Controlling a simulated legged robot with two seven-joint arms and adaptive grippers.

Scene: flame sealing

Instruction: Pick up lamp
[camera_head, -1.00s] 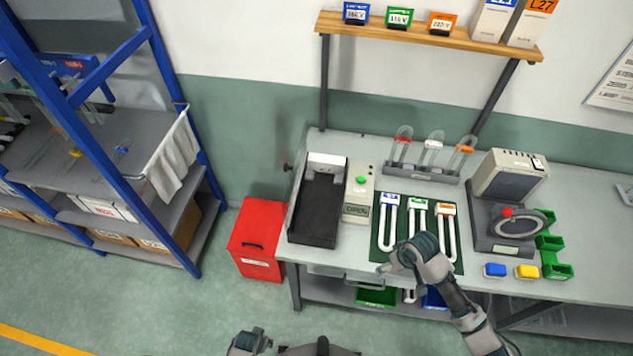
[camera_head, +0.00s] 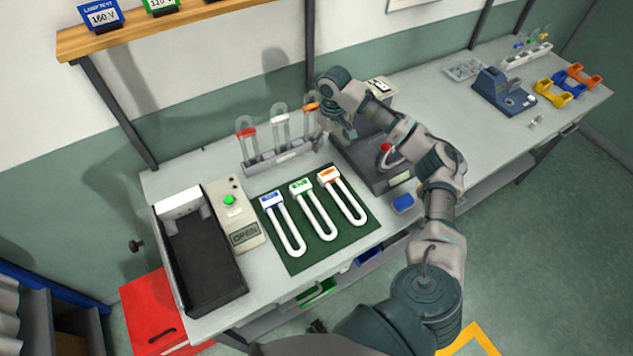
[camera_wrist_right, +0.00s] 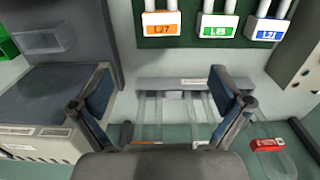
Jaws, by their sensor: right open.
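Three white U-shaped lamps lie side by side on a dark green mat (camera_head: 292,262) in the head view: the blue-labelled lamp (camera_head: 289,232), the green-labelled lamp (camera_head: 315,211) and the orange-labelled lamp (camera_head: 345,196). Behind them, a grey rack (camera_head: 262,165) holds three clear glass tubes with red (camera_head: 247,132), white (camera_head: 281,119) and orange (camera_head: 310,106) clips. My right gripper (camera_head: 338,118) is open above the orange-clip end of the rack. In the right wrist view, the open fingers (camera_wrist_right: 160,80) frame the rack (camera_wrist_right: 180,84) and clear tubes; the palm hides part. My left gripper is out of view.
A control box (camera_head: 233,212) with a green button and a black tray (camera_head: 203,258) stand left of the mat. A grey machine (camera_head: 357,155) stands right, partly behind my arm. A wooden shelf (camera_head: 130,30) hangs above.

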